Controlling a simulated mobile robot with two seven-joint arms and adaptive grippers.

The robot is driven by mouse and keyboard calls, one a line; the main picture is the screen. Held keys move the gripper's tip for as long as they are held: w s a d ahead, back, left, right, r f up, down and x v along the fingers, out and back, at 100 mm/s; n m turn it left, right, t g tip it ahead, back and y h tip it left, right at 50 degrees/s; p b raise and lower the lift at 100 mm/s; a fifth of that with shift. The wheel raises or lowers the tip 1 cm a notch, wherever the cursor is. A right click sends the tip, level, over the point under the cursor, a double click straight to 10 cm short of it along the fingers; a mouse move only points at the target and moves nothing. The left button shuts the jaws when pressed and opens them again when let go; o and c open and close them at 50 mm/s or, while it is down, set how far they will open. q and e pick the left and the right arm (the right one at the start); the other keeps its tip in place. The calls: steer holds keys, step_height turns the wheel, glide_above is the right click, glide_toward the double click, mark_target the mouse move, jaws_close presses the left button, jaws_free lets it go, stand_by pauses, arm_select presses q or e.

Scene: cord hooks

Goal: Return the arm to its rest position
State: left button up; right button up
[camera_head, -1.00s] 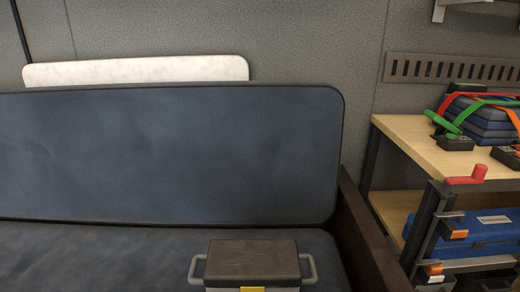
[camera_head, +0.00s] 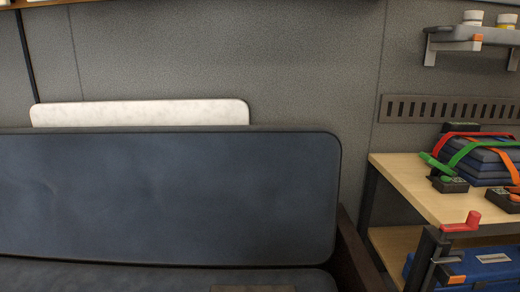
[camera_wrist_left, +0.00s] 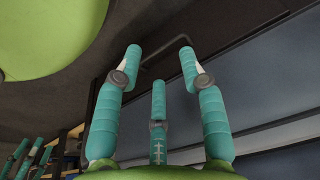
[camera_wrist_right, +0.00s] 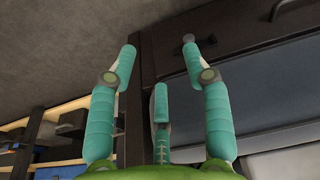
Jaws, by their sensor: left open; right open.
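My left gripper (camera_wrist_left: 160,62) shows in the left wrist view with its teal fingers spread open and nothing between them. My right gripper (camera_wrist_right: 160,58) shows in the right wrist view, also open and empty. Neither arm shows in the head view. In both wrist views the fingers stand in front of dark panels and furniture, with no object held. Teal fingers of another gripper show at the lower left of the left wrist view. Which surfaces lie close to the fingertips I cannot tell.
A dark blue padded bench (camera_head: 170,195) fills the left and middle. A wooden-topped shelf unit (camera_head: 425,190) stands right, carrying a blue stack (camera_head: 475,160) with coloured straps. A red hook (camera_head: 462,222) is at its front corner; a blue case (camera_head: 490,270) is below. A wall shelf (camera_head: 470,38) hangs above.

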arm_select(q)
steer(key=s+a+g+p, duration=0.1)
steer(key=s+a+p, duration=0.2)
steer(key=s+p, duration=1.5)
steer(key=shift+g, duration=0.4)
arm_select(e)
steer(key=s+d+g, duration=0.1)
steer(key=s+d, duration=0.2)
steer(key=s, duration=1.5)
steer(key=shift+g, duration=0.4)
arm_select(q)
steer(key=shift+s+f, duration=0.1)
arm_select(e)
steer(key=shift+s+f, duration=0.1)
